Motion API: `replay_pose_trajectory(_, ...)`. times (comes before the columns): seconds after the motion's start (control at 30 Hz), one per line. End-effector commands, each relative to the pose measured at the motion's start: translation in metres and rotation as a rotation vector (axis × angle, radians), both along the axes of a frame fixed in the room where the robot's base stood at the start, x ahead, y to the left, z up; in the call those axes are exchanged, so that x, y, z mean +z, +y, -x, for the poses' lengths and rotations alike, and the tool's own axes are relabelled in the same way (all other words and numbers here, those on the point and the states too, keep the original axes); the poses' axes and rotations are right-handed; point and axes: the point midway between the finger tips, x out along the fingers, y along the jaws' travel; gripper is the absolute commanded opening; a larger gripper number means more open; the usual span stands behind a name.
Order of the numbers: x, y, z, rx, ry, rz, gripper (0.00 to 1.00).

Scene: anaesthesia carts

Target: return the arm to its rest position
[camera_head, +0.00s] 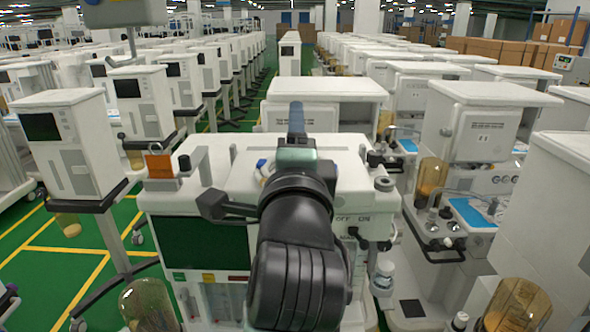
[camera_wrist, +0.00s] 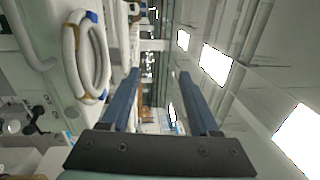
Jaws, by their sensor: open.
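My gripper (camera_wrist: 158,95) is open in the wrist view, with its two blue fingers apart and nothing between them. In the head view my black arm reaches forward over the white anaesthesia cart (camera_head: 335,150) in front of me. My gripper (camera_head: 296,118) shows there end-on above the cart's top, its tips pointing away from me. The arm hides the middle of the cart's front. Whether the arm touches the cart cannot be told.
White carts stand close on the right (camera_head: 485,95) and on the left (camera_head: 75,150). Amber canisters (camera_head: 515,305) sit low in front. Green floor with yellow lines (camera_head: 75,250) is free at the left. A white hose loop (camera_wrist: 86,55) hangs beside my gripper in the wrist view.

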Motion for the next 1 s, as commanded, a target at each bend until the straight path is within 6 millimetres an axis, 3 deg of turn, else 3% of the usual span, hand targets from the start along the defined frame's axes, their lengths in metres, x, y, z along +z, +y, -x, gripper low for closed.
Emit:
replay_pose_trajectory(0.23, -0.009, 0.0, 0.044, 0.001, -0.001, 0.0, 0.62)
replay_pose_trajectory(0.47, -0.009, 0.0, 0.062, 0.001, 0.0, 0.0, 0.62)
replay_pose_trajectory(0.57, -0.004, -0.002, 0.067, -0.018, -0.036, 0.075, 0.62)
replay_pose_trajectory(0.77, 0.029, -0.011, 0.096, -0.169, -0.226, 0.521, 0.62)
replay_pose_trajectory(1.0, 0.069, -0.008, 0.148, -0.487, -0.439, 1.118, 0.62)
